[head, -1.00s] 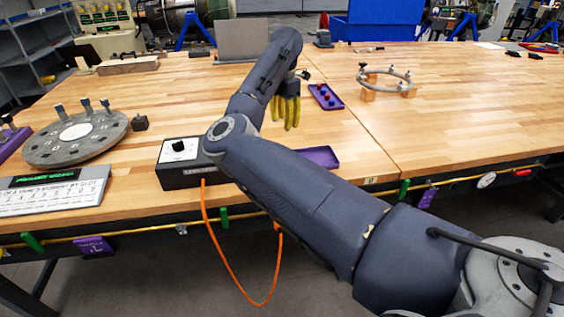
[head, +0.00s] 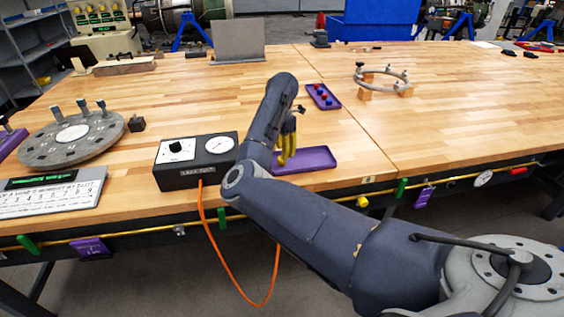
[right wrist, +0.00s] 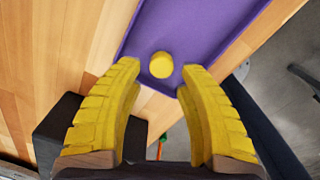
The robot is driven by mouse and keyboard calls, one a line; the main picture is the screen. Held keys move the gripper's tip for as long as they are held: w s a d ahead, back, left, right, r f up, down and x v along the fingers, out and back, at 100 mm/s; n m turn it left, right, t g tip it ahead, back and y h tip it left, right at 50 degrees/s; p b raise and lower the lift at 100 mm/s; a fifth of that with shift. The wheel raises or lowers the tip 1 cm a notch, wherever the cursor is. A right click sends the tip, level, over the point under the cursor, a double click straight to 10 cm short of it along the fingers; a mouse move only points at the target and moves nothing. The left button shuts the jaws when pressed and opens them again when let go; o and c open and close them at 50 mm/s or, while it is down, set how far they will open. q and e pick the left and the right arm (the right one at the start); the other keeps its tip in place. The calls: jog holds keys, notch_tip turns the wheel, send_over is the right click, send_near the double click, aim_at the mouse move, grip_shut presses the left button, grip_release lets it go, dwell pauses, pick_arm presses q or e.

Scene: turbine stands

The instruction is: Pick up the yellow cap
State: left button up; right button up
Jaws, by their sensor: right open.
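The yellow cap (right wrist: 161,65) is a small round piece lying on the purple tray (right wrist: 200,25) in the right wrist view. My right gripper (head: 287,147) is over the tray's left end, pointing down. In the right wrist view its two yellow fingers (right wrist: 160,68) are apart and empty, with the cap showing between the tips. I cannot tell the exact height left. My left gripper is not in view.
A black box with a dial (head: 197,160) stands just left of my right gripper, trailing an orange cable (head: 222,250). A smaller purple tray (head: 331,104) with red and blue pieces lies behind. A metal ring on wooden blocks (head: 383,77) stands farther right. The right tabletop is mostly clear.

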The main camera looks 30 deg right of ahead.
aim_at(282, 161)
jog(key=shift+s+f, duration=0.1)
jog(key=shift+f, duration=2.2)
jog(key=c, duration=0.8)
